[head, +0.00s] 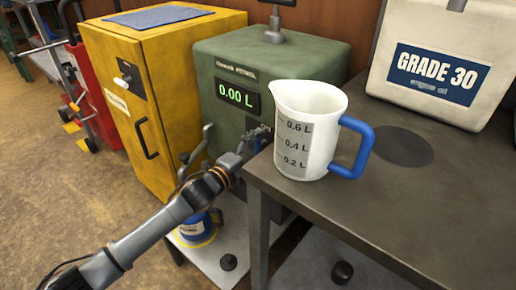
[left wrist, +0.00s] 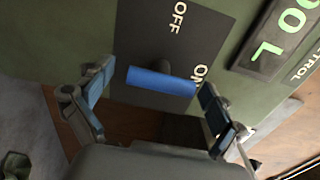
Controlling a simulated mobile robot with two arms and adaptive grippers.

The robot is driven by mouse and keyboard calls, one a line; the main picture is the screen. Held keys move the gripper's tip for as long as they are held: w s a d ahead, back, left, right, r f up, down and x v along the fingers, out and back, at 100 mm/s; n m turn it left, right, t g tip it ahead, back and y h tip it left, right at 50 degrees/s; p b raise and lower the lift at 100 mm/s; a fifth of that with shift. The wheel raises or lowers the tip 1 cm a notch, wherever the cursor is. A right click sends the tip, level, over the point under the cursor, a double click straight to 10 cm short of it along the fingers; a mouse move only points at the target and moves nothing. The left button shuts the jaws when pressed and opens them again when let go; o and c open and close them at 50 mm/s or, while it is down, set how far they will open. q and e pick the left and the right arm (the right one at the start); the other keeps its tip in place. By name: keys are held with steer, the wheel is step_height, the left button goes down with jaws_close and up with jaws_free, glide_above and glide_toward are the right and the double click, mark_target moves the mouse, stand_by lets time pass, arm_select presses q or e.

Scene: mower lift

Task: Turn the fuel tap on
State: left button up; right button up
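The green petrol dispenser (head: 220,75) shows 0.00 L on its display. In the left wrist view the fuel tap's blue lever (left wrist: 160,81) sits on a dark plate (left wrist: 190,40) marked OFF and ON. The lever lies crosswise, with its right end close to the ON mark. My left gripper (head: 257,138) is at the dispenser's front, below the display. In the wrist view it is open, one finger to each side of the lever. The right fingertip is very near the lever's end; I cannot tell whether they touch. My right gripper is not in view.
A white measuring jug (head: 300,105) with a blue handle stands at the near corner of the dark bench (head: 420,200), close to my left gripper. A GRADE 30 oil container (head: 432,30) is behind it. A yellow cabinet (head: 150,90) stands left of the dispenser. A blue can (head: 196,232) is below.

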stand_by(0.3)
arm_select(q)
steer(key=v, duration=1.2)
